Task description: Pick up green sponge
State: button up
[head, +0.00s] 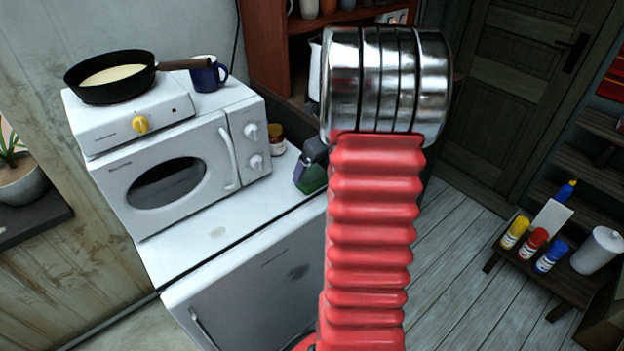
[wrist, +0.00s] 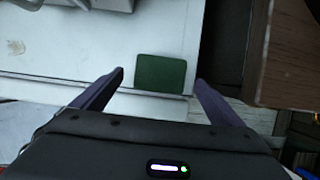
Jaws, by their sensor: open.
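The green sponge (wrist: 161,73) lies on the white worktop near its front edge, seen from above in the wrist view. In the head view the green sponge (head: 312,179) shows at the right end of the worktop, partly covered by my gripper and red arm. My gripper (wrist: 160,80) is open, with one dark finger to the left of the sponge and one to the right. The fingers look apart from the sponge. How high they are above it is hard to tell. In the head view my gripper (head: 313,160) is mostly hidden behind my arm.
A white microwave (head: 180,165) stands left of the sponge, with a hotplate, a black pan (head: 110,77) and a blue mug (head: 208,74) on top. A small jar (head: 277,138) stands between microwave and sponge. A wooden cabinet (head: 262,50) is behind.

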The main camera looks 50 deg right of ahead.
aim_at(312, 174)
jog(key=shift+x, duration=2.6)
jog(key=shift+c, duration=0.4)
jog(key=c, duration=1.1)
jog(key=shift+r, duration=0.1)
notch_tip(312, 174, up, 10)
jog(key=shift+f, duration=0.1)
